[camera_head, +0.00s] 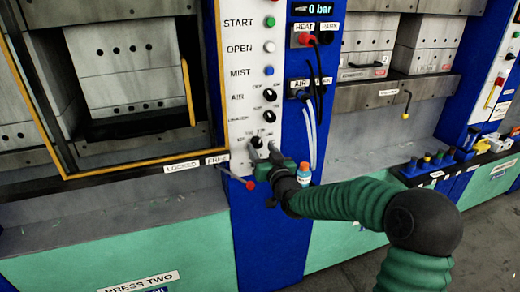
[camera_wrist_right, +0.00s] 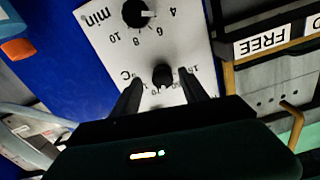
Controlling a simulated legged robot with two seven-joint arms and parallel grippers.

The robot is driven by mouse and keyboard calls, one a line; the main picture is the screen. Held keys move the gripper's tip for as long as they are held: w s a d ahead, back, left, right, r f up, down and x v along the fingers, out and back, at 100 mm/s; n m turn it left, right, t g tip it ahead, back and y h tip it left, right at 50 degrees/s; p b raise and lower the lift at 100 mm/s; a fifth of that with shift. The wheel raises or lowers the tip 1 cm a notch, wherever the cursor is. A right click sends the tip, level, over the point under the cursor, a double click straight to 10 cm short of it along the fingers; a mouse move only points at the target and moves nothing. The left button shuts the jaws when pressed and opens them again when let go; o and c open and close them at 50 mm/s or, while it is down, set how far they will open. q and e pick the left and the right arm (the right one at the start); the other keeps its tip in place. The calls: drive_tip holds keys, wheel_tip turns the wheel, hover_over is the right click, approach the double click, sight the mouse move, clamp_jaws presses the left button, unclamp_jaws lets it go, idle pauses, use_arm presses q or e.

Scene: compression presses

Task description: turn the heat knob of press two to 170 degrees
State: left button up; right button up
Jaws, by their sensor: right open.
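The heat knob (camera_wrist_right: 162,75) is a small black dial on press two's white control panel (camera_wrist_right: 98,20), with a °C mark and a degree scale beside it. My right gripper (camera_wrist_right: 160,76) is open, with one dark finger on each side of the knob; I cannot tell whether either finger touches it. In the head view, the right gripper (camera_head: 263,150) is at the panel's lower end, and the heat knob (camera_head: 257,142) is partly covered by it. The pointer's exact setting is too small to read. My left gripper is not in view.
A minute-scale knob (camera_wrist_right: 137,12) sits close to the heat knob. Further up the panel are the air knob (camera_head: 269,94) and START button (camera_head: 270,21). A red-tipped lever (camera_head: 250,185) and an orange-capped bottle (camera_head: 304,173) are near my wrist. Hoses (camera_head: 311,130) hang at right.

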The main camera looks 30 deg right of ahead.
drive_tip(key=shift+x, duration=0.75)
drive_tip(key=shift+w+a, duration=0.1)
drive_tip(key=shift+a, duration=0.05)
drive_tip(key=shift+c, duration=0.2)
clamp_jaws()
drive_tip(key=shift+m, duration=0.7)
drive_tip(key=shift+o, duration=0.2)
unclamp_jaws()
